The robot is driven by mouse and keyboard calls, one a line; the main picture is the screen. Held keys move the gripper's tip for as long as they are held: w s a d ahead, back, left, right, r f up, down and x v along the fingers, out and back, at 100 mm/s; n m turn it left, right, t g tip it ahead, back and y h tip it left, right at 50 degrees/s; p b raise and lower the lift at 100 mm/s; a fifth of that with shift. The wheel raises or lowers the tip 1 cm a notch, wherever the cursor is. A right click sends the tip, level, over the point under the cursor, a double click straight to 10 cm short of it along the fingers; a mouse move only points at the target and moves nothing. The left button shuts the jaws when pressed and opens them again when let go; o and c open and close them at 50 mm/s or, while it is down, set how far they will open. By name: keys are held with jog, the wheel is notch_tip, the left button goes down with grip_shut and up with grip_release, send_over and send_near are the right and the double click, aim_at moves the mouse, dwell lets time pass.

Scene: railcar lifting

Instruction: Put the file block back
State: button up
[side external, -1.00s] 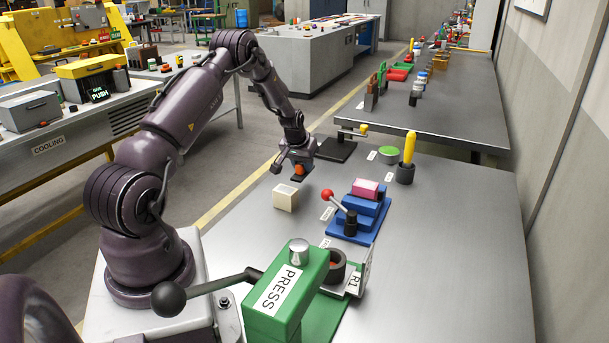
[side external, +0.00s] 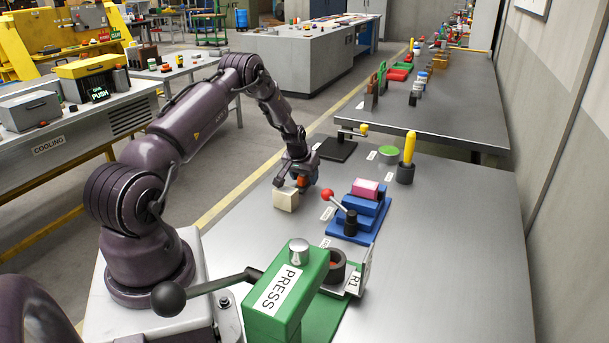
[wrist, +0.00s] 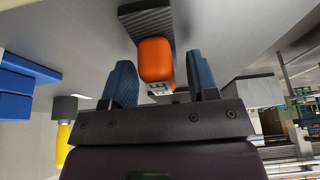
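The orange grip lies between the blue fingers of my gripper (wrist: 161,78). A slim gap seems to show on its right side. In the side view the orange part (side external: 303,181) sits within my gripper (side external: 300,178), low over the table. Its underside is mostly hidden there. The cream open-topped box (side external: 286,201) stands just left of and in front of my gripper, which partly overlaps its top.
A blue stepped fixture (side external: 360,215) with a pink block and a red-knobbed lever stands to the right. The green press (side external: 288,290) is in front. A yellow-handled tool in a dark cup (side external: 406,172), a green disc (side external: 388,154) and a black plate (side external: 338,149) stand behind.

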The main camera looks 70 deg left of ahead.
jog(key=v, duration=1.3)
jog(key=w+d+r+m+t+h, duration=0.15)
jog(key=d+r+m, duration=0.25)
jog(key=d+r, duration=1.3)
jog(key=s+d+r+m+h, duration=0.1)
jog(key=s+d+r+m, duration=0.1)
jog(key=s+d, duration=0.6)
jog(key=s+d+r+m, duration=0.2)
jog(key=s+d+m, duration=0.1)
jog(key=s+d, duration=0.6)
jog(key=d+t, duration=0.1)
jog(key=d, duration=0.3)
jog(key=shift+r+h, duration=0.35)
jog(key=shift+s+d, duration=0.1)
jog(key=shift+s, duration=0.05)
